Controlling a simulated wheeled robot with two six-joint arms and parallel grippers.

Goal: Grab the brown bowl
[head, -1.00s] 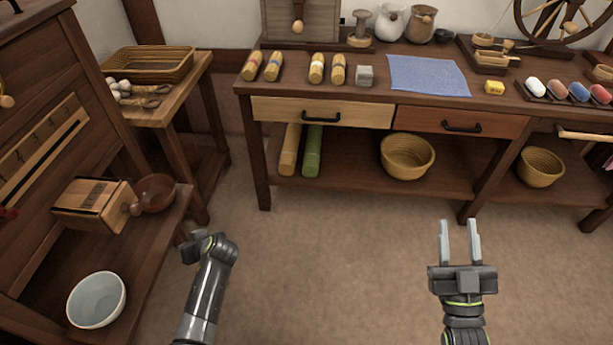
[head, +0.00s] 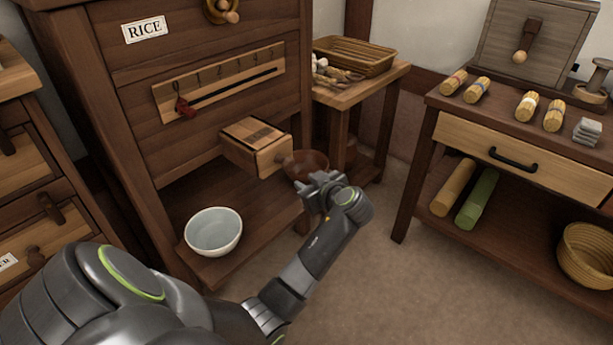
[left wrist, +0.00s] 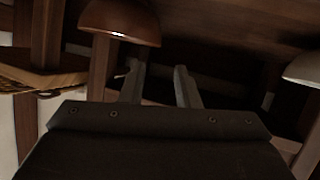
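The brown bowl (head: 312,158) is small, round and dark reddish-brown. It is at the right end of the low shelf of the rice cabinet, beside the wooden box with a knob; its near side is partly hidden by my left gripper. In the left wrist view the bowl (left wrist: 120,22) shows upside down at the top, beyond the left finger. My left gripper (head: 312,183) is just in front of the bowl. Its two fingers (left wrist: 160,72) are apart with nothing between them. Contact with the bowl cannot be made out. My right gripper is not in view.
A pale blue-white bowl (head: 213,233) stands on the same shelf (head: 250,240) to the left. The wooden box (head: 252,145) juts out just left of the brown bowl. A side table with a wicker tray (head: 355,55) stands behind. Open floor lies to the right.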

